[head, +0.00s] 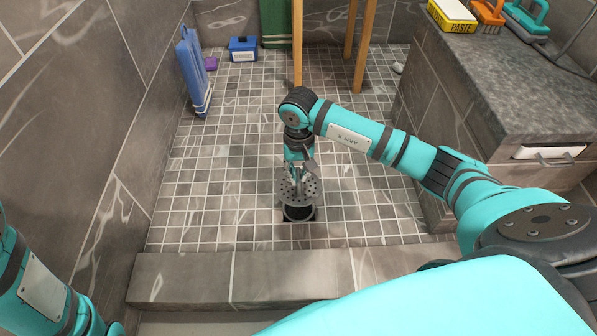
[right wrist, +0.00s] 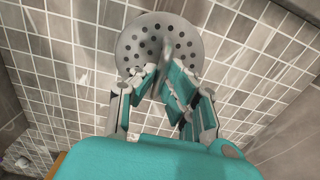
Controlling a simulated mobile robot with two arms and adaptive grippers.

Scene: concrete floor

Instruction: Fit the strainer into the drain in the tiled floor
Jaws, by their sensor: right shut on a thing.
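The strainer is a round grey metal disc with holes; it shows in the head view (head: 290,193) and in the right wrist view (right wrist: 137,42). My right gripper (head: 298,176) is shut on the strainer's upright handle, and its fingers also show in the right wrist view (right wrist: 163,85). The drain (head: 299,214) is a dark opening in the tiled floor, seen just below the strainer in the head view. The strainer covers part of the drain, and I cannot tell the gap between them. My left arm shows at the lower left; its gripper is out of view.
A tiled step (head: 190,278) runs along the front of the floor. A grey counter (head: 510,100) stands at the right with a yellow box (head: 452,15) and brushes. Wooden legs (head: 365,50), a blue box (head: 243,49) and a blue folded object (head: 192,70) stand farther back.

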